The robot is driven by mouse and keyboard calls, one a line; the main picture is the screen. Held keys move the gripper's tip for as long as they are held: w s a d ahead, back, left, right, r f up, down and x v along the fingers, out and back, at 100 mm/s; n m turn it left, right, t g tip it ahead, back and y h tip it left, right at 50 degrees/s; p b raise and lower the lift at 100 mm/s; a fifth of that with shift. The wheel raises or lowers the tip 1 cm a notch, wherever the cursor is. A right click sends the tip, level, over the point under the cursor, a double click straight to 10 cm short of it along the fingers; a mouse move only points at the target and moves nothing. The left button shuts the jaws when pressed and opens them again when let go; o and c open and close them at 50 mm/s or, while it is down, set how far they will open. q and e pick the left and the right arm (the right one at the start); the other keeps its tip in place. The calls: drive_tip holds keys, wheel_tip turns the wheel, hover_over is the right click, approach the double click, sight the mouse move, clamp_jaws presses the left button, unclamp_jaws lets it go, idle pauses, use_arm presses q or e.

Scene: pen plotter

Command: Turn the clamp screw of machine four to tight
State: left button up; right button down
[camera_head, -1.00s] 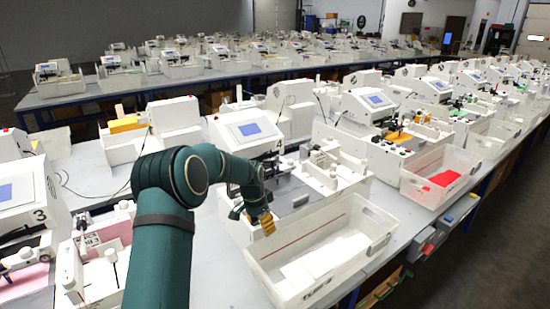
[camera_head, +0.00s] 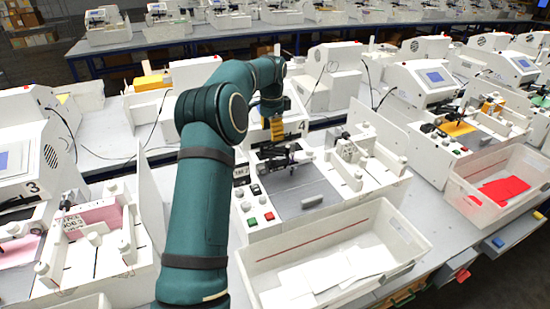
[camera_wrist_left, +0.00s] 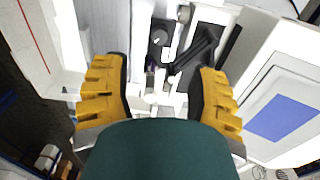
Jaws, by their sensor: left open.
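Machine four (camera_head: 310,200) stands in the middle of the head view, a white plotter with a grey bed and a dark pen carriage (camera_head: 285,157). My left gripper (camera_head: 277,128) has yellow fingers and is above the carriage, at the back of the bed. In the left wrist view the fingers are spread wide and empty (camera_wrist_left: 160,88). Between them show the black carriage parts (camera_wrist_left: 195,52), a round grey knob (camera_wrist_left: 160,38) and small pale knobs. I cannot tell which is the clamp screw. My right gripper is out of view.
A white bin (camera_head: 335,255) with white sheets stands in front of machine four. Machine three (camera_head: 35,180) is on the left. Another machine (camera_head: 440,95) and a bin with red sheets (camera_head: 505,185) are on the right. Green and red buttons sit on machine four's front left.

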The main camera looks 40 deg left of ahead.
sight(273, 159)
use_arm(q)
wheel_tip(273, 159, down, 11)
drive_tip(key=shift+w+f, duration=0.1)
drive_tip(key=shift+w, duration=0.05)
idle(0.4)
clamp_jaws()
